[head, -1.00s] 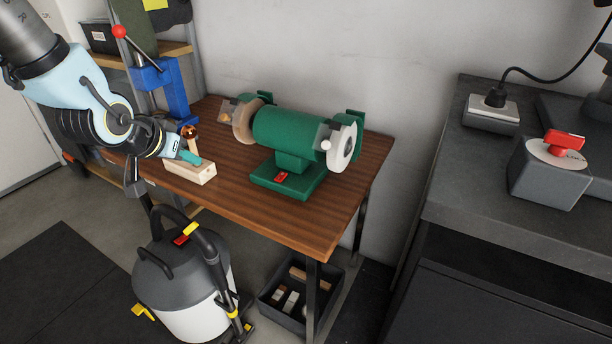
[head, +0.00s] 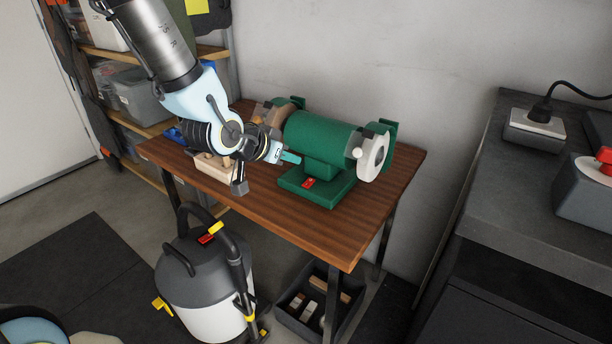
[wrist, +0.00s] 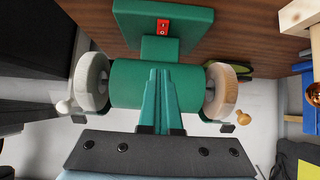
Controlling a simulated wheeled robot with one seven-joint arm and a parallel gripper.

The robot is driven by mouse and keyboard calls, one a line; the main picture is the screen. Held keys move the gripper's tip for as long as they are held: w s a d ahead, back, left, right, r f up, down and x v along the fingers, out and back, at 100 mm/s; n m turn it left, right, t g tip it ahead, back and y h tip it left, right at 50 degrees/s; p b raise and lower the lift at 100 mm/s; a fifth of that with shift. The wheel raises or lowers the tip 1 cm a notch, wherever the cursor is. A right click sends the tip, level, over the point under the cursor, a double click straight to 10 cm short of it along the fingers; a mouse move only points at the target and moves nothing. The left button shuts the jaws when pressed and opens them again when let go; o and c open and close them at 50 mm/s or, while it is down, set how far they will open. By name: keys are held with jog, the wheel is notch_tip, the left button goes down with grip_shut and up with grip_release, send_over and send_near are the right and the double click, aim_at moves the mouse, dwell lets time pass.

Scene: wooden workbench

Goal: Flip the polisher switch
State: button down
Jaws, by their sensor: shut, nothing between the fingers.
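The green polisher (head: 320,138) stands on the wooden workbench (head: 290,220), with a wheel at each end of its body. Its red switch (head: 309,183) sits on the front of the green base. In the wrist view the switch (wrist: 163,26) shows at the top centre, on the base plate, with white marks on it. My gripper (head: 298,159) is in front of the polisher body, left of and above the switch, and apart from it. In the wrist view my gripper's teal fingers (wrist: 160,72) are together and empty, pointing toward the polisher's neck and base.
A vacuum cleaner (head: 205,285) stands on the floor before the bench. A dark crate (head: 290,318) is under it. A grey counter (head: 480,185) stands at right. The bench's front right is clear.

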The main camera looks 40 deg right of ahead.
send_over(306, 184)
jog(key=f, duration=0.4)
jog(key=shift+s+a+f, duration=0.15)
jog(key=shift+a+f, duration=0.05)
jog(key=shift+a, duration=0.1)
notch_tip(306, 184, down, 2)
jog(key=shift+f+p, duration=0.15)
jog(key=shift+p, duration=0.25)
jog(key=shift+d+f, duration=0.15)
jog(key=shift+f, duration=0.6)
jog(key=shift+d+f+b, duration=0.2)
jog(key=shift+f+b, duration=0.25)
jog(key=shift+b, duration=0.2)
jog(key=shift+a+r, duration=0.1)
jog(key=shift+r, duration=0.05)
